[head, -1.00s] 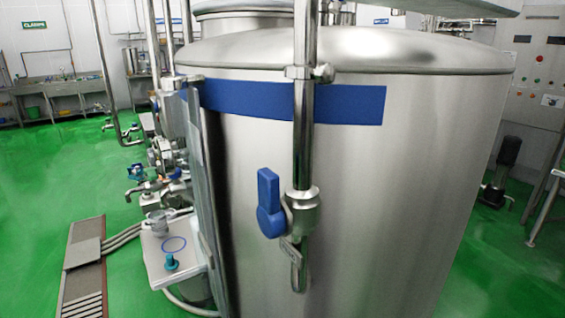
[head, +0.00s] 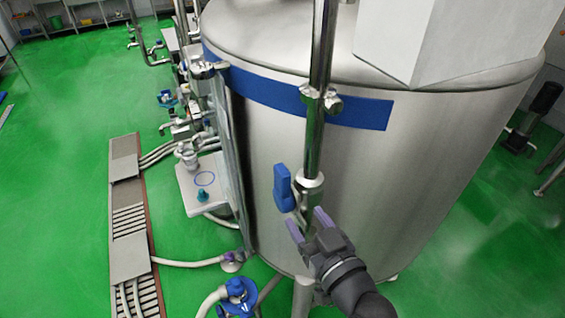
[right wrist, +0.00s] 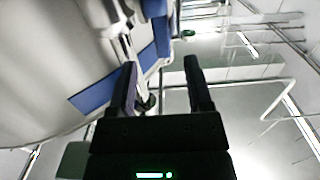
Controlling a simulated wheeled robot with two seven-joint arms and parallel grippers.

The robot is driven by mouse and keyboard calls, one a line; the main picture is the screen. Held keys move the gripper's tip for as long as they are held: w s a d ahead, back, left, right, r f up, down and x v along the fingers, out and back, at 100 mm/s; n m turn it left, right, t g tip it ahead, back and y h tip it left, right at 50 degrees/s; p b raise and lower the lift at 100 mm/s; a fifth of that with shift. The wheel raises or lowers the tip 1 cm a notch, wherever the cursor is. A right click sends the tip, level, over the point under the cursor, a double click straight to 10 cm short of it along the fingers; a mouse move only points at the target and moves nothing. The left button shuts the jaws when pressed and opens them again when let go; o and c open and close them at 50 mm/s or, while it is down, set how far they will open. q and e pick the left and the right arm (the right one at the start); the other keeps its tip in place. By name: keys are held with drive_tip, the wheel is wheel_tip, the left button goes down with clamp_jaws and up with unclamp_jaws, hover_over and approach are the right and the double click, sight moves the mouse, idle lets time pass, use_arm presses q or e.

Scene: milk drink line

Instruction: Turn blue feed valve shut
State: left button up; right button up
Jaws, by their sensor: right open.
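The blue feed valve handle (head: 283,187) stands roughly upright, to the left of a vertical steel pipe (head: 318,110) on the front of the large tank. Its metal valve body (head: 309,192) sits on that pipe. My right gripper (head: 308,223) is just below and to the right of the handle, with its purple-lined fingers apart and nothing seen between them. In the right wrist view the open fingers (right wrist: 161,78) point toward the pipe and blue parts near the top. Contact with the valve cannot be told. My left gripper is not in view.
The steel tank (head: 420,170) with a blue band (head: 350,111) fills the middle. A small white shelf (head: 196,187) with fittings stands to its left. A floor drain (head: 128,220) and hoses lie further left. Open green floor is at the far left.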

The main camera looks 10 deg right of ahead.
sight(287, 186)
drive_tip(key=x, duration=0.3)
drive_tip(key=r+x, duration=0.1)
drive_tip(key=x, duration=0.5)
drive_tip(key=shift+w+a+r, duration=0.15)
drive_tip(key=shift+w+r, duration=0.2)
drive_tip(key=shift+w, duration=0.05)
clamp_jaws()
idle(0.9)
